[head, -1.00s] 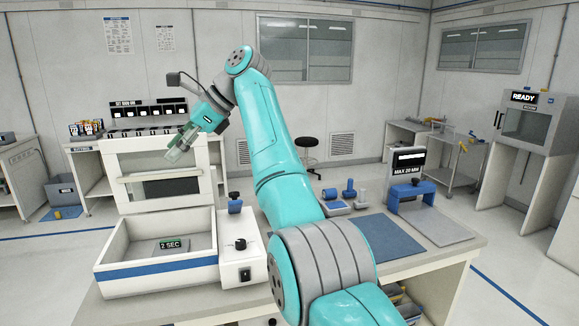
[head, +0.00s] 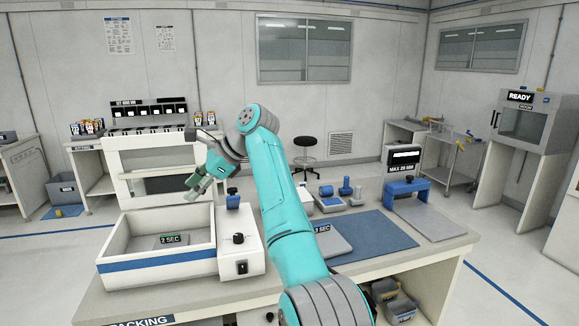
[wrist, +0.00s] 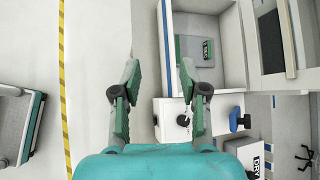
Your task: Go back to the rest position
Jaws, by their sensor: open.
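My gripper (head: 194,188) is open in the head view. It hangs at the end of my bent teal arm, above the back right part of the white open-topped tray (head: 157,268) on the bench. In the wrist view my gripper (wrist: 160,72) shows two green-grey fingers spread apart with nothing between them. Below the fingers, the wrist view shows the tray's wall and the white control box (wrist: 172,136) with a black knob. The gripper looks clear of these, but the exact gap cannot be told.
The control box (head: 240,244) stands right of the tray. A white framed unit (head: 160,160) stands behind it. A grey plate (head: 327,243) and a blue mat (head: 378,236) lie to the right, near a blue-clamped fixture (head: 410,187). Open floor lies beyond the bench.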

